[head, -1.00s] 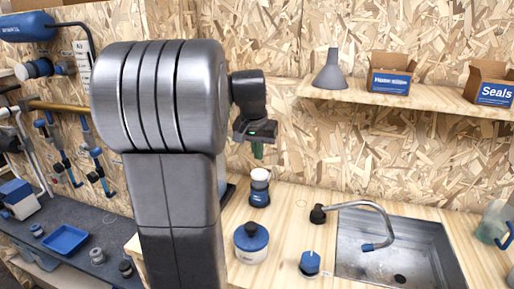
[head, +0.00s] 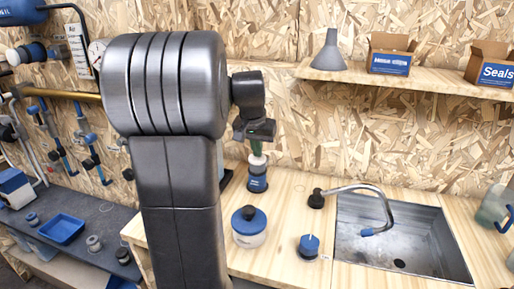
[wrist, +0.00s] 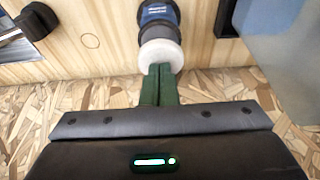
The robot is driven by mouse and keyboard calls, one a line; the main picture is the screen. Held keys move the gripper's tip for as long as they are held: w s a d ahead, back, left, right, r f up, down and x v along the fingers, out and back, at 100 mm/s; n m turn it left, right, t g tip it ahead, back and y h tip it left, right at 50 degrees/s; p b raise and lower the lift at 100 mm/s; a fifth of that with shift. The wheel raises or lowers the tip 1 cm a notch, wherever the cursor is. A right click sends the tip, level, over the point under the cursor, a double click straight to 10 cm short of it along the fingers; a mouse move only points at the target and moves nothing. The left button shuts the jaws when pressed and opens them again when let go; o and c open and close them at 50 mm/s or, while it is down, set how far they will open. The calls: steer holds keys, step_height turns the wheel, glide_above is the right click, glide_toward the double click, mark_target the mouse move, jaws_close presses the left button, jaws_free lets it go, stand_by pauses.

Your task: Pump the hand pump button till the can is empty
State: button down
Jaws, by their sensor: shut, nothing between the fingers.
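The hand pump can (head: 257,183) stands upright on the wooden counter, dark with a blue label and a round white button (head: 257,161) on top. My gripper (head: 257,153) is right above it with its green fingers pointing down. In the wrist view the fingers of my gripper (wrist: 160,68) are closed together, with nothing between them. Their tips meet the edge of the white button (wrist: 162,52) in the picture, and seem to be on or very near it. The blue-labelled can body (wrist: 157,14) shows beyond. How full the can is cannot be seen.
A white jar with a blue lid (head: 248,238) and a small blue-topped item (head: 308,246) stand nearer me on the counter. A metal sink (head: 400,235) with a curved tap (head: 360,190) is to the right. A shelf (head: 400,82) with a funnel and boxes hangs above.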

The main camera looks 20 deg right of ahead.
steer(key=shift+f+b, duration=0.7)
steer(key=shift+f, duration=0.85)
step_height(320, 180, up, 5)
steer(key=p, duration=0.4)
steer(key=shift+f, duration=0.3)
steer(key=shift+f, duration=0.25)
steer(key=shift+f+b, duration=1.3)
steer(key=shift+f, duration=0.65)
step_height(320, 180, up, 5)
steer(key=p, duration=0.4)
steer(key=shift+f, duration=0.2)
steer(key=shift+f, duration=0.35)
